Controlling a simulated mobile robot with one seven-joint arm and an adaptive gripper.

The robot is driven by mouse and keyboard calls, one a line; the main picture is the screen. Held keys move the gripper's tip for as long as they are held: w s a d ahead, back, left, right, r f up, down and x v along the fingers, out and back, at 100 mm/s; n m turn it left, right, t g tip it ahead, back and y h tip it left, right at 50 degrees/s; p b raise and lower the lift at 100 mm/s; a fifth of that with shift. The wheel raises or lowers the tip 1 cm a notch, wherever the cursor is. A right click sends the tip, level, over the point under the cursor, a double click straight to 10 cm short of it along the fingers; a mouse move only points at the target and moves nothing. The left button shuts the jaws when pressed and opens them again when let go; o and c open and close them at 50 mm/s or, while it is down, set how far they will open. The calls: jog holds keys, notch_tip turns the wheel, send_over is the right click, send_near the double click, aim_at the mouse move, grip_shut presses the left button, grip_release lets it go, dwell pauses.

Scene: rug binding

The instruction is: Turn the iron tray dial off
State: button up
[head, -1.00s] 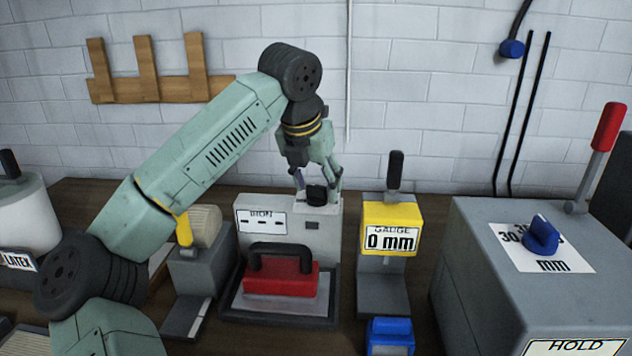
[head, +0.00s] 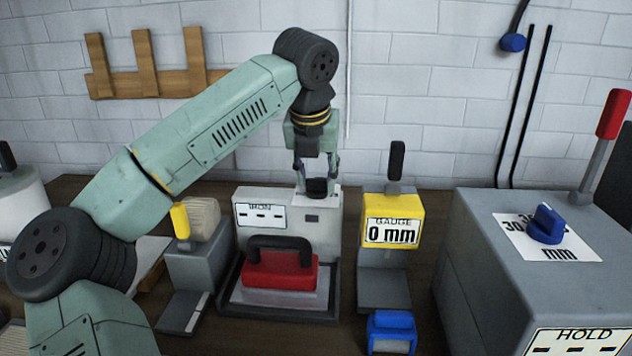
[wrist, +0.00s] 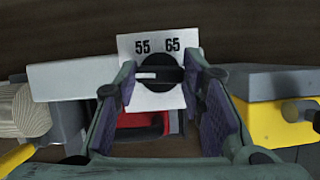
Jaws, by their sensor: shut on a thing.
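The iron tray (head: 328,309) stands mid-bench with a grey block (head: 268,234) labelled IRON behind it. A red iron (head: 280,273) with a black handle rests on the tray. The black dial (head: 317,187) is on top of the block. In the wrist view the dial (wrist: 158,75) sits on a white plate (wrist: 135,46) reading 55 and 65, and its white mark points left. My gripper (head: 317,177) comes down from above, shut on the dial with one finger on each side. The lower plate is partly hidden.
A yellow gauge (head: 392,222) reading 0 mm stands close on the right, with a blue block (head: 391,330) in front. A grey device with a yellow handle (head: 180,221) is close on the left. A large grey machine (head: 480,240) with a blue knob (head: 545,224) stands farther right.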

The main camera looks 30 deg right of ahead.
jog(key=shift+n+t, duration=0.3)
jog(key=shift+n, duration=0.3)
jog(key=o, duration=1.1)
jog(key=shift+o, duration=0.2)
jog(key=v, duration=1.2)
jog(key=shift+d, duration=0.15)
jog(key=shift+r, duration=0.1)
